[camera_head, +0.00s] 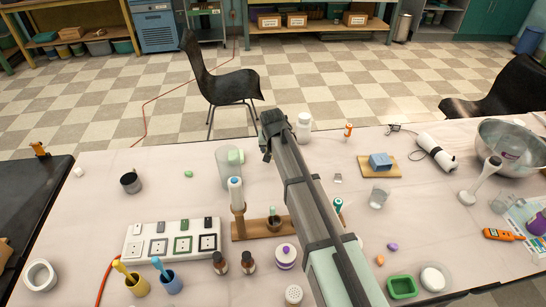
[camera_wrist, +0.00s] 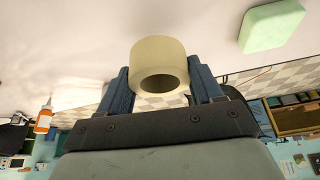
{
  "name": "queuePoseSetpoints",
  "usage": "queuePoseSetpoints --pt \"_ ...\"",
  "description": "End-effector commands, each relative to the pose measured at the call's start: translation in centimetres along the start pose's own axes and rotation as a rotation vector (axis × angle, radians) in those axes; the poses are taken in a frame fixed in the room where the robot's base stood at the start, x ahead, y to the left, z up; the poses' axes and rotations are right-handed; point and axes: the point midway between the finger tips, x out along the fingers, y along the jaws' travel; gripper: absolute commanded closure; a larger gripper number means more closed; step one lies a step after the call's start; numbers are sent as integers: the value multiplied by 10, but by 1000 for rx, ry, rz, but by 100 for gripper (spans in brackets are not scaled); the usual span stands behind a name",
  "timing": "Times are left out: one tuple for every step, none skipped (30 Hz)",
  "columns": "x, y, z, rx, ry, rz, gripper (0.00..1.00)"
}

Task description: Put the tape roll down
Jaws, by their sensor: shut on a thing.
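The tape roll (camera_wrist: 158,52) is a cream, hollow cylinder held between the two blue-grey fingers of my gripper (camera_wrist: 158,72) in the wrist view. Its open bore faces the wrist camera. My gripper (camera_head: 270,135) shows in the head view over the far part of the table (camera_head: 100,205), where the held roll is hidden behind it. I cannot tell whether the roll touches the tabletop.
A white bottle (camera_head: 304,127) and an orange bottle (camera_head: 348,131) stand to the right. Table left of centre has free room.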

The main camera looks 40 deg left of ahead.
Motion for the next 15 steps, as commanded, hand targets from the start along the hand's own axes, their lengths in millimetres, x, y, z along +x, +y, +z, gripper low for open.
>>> queuePoseSetpoints --pt "4 0 2 0 0 0 65" --pt "5 0 2 0 0 0 65" --pt "7 0 3 0 1 0 65" --pt "9 0 4 0 1 0 66" --pt "11 0 5 0 1 0 66" --pt "15 0 7 0 0 0 66" --pt "18 0 8 0 0 0 66" --pt "22 0 10 0 -1 0 66" --pt "26 0 12 0 -1 0 66" --pt "30 0 13 0 -1 0 66" --pt "33 0 15 0 0 0 66" --pt "36 0 16 0 0 0 66" --pt "38 0 17 0 0 0 66" --pt "39 0 17 0 1 0 66" --pt "39 0 17 0 1 0 66"
